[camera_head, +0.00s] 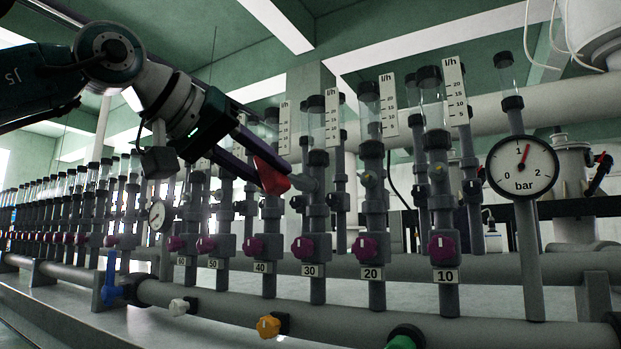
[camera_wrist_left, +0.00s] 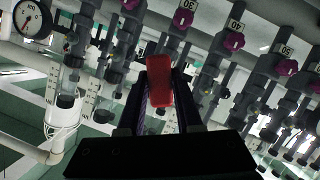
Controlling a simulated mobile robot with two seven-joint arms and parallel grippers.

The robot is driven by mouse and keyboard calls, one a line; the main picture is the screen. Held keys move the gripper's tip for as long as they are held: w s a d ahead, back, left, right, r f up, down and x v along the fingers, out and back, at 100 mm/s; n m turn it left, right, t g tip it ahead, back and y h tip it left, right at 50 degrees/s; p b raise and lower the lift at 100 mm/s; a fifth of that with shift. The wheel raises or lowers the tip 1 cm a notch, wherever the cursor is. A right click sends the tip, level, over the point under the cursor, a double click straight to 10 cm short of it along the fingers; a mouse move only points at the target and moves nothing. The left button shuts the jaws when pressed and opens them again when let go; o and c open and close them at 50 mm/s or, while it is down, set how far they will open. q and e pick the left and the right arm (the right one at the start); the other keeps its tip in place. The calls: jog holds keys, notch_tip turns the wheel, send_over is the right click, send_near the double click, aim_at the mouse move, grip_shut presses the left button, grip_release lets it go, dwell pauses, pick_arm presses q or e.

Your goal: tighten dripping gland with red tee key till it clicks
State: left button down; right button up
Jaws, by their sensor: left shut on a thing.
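My left gripper (camera_head: 258,158) comes in from the upper left, shut on the red tee key (camera_head: 270,177). The key's red handle also shows between the two fingers in the left wrist view (camera_wrist_left: 158,82). In the head view the key is in front of the upright flow tubes, near the grey side fitting (camera_head: 304,183) on the tube marked 30. I cannot tell whether the key touches that fitting. No drip is visible, so I cannot tell which gland is dripping. My right gripper is not in view.
A row of flow tubes with purple knobs (camera_head: 303,247) stands close together along grey pipes (camera_head: 440,328). A pressure gauge (camera_head: 522,168) stands at the right.

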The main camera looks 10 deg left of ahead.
pick_arm(q)
jog(key=shift+s+a+b, duration=0.15)
jog(key=shift+s+b, duration=0.2)
dwell(0.3)
